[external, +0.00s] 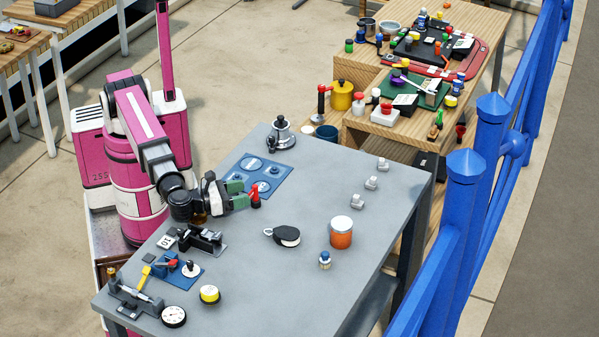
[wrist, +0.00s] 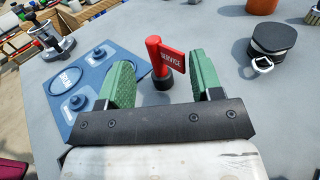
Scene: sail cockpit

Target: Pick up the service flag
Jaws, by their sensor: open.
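The service flag is a red post with a red plate lettered SERVICE on a dark round base. It stands upright on the grey table in the wrist view, where the service flag (wrist: 156,58) is just beyond and between my fingertips. In the external view the service flag (external: 255,193) shows at the tips of my gripper (external: 241,194). My gripper, with green finger pads, also shows in the wrist view (wrist: 158,75); it is open and empty. The flag's plate reaches toward the right finger; I cannot tell if they touch.
A blue panel (external: 251,177) with knobs lies left of the flag in the wrist view, with a metal winch (external: 281,134) behind it. A black pulley block (external: 286,236) and an orange jar (external: 341,233) stand to the right. The grey table (external: 270,290) has clear room between them.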

